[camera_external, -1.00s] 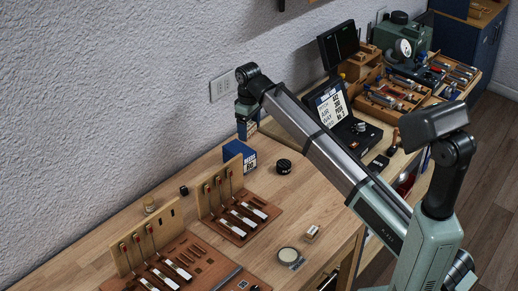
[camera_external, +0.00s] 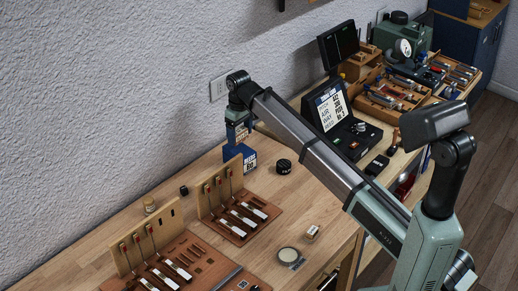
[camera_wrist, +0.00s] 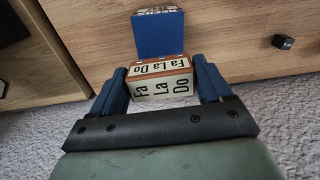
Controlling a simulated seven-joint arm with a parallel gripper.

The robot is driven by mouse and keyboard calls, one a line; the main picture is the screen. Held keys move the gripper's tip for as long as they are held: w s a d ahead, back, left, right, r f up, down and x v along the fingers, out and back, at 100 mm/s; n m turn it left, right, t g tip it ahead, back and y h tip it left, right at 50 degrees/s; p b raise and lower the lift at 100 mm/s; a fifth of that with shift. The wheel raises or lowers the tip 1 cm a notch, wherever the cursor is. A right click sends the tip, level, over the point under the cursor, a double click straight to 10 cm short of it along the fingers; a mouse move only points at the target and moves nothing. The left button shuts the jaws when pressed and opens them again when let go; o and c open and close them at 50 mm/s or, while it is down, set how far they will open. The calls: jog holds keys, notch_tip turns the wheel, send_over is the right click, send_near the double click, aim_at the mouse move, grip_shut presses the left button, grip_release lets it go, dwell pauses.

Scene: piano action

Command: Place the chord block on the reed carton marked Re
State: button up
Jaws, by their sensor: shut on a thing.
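The chord block (camera_wrist: 161,80) is wooden with pale faces lettered Fa, La, Do. In the wrist view it sits between the blue fingers of my gripper (camera_wrist: 161,88), which are shut on it. In the external view the carton (camera_external: 250,161) stands on the bench near the wall, with a white label. My gripper (camera_external: 238,138) is right above it there, partly hiding it. I cannot tell whether block and carton touch.
A small black cube (camera_wrist: 283,42) lies beside the carton. A round black object (camera_external: 283,166) is to the carton's right. Wooden racks with upright boards (camera_external: 236,211) stand in front. The textured wall (camera_external: 120,110) is close behind my gripper.

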aim_at(240, 140)
jog(key=shift+f, duration=1.75)
jog(key=o, duration=1)
jog(key=shift+f, duration=0.15)
notch_tip(240, 140, up, 12)
jog(key=shift+r, duration=0.2)
